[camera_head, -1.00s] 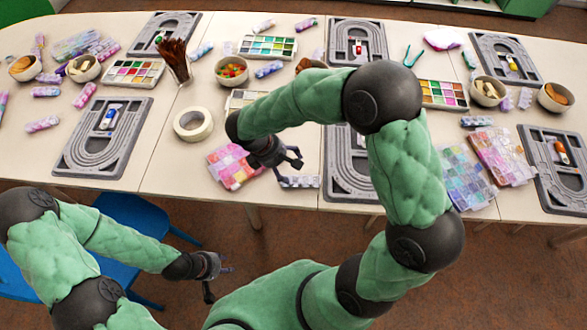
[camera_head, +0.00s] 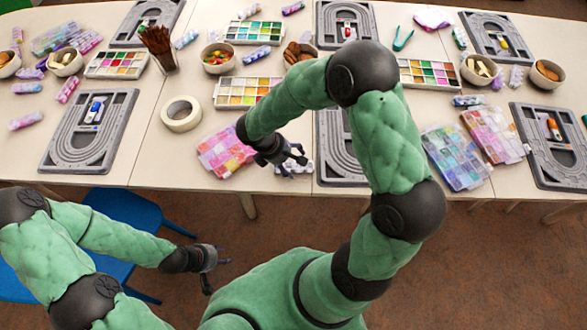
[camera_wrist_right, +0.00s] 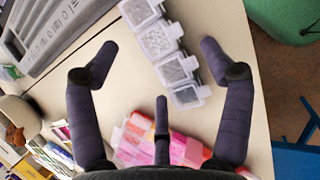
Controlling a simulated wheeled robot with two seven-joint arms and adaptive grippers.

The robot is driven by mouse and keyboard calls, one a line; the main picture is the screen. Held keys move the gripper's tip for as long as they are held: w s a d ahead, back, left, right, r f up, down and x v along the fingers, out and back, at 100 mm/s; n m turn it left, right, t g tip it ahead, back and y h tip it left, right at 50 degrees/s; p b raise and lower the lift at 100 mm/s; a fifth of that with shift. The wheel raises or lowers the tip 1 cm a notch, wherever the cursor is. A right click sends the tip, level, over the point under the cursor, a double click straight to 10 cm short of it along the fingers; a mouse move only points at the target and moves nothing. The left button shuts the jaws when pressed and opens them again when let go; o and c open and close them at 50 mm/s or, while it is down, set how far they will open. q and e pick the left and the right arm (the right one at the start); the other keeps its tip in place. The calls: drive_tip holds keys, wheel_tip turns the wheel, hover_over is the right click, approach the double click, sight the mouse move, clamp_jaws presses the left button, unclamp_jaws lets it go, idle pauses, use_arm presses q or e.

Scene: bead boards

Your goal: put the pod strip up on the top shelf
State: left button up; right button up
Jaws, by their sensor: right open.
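The pod strip is a row of several small clear lidded pods. It lies on the table near the front edge, and in the right wrist view (camera_wrist_right: 172,62) it runs between my spread fingers. In the head view (camera_head: 305,167) it shows only partly beside and below my right gripper (camera_head: 293,160). My right gripper, also in the right wrist view (camera_wrist_right: 160,65), is open and empty above the strip. My left gripper (camera_head: 216,268) hangs in front of the table, away from objects, with its fingers apart. The top shelf is not recognisable in these views.
A pink bead case (camera_head: 225,150) lies left of the strip, and a grey bead board (camera_head: 340,165) lies right of it. A tape roll (camera_head: 181,114) and a paint palette (camera_head: 240,92) are behind. A blue chair (camera_head: 120,215) stands in front of the table.

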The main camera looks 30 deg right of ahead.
drive_tip(key=shift+x, duration=1.15)
drive_tip(key=c, duration=1.5)
drive_tip(key=shift+r, duration=0.15)
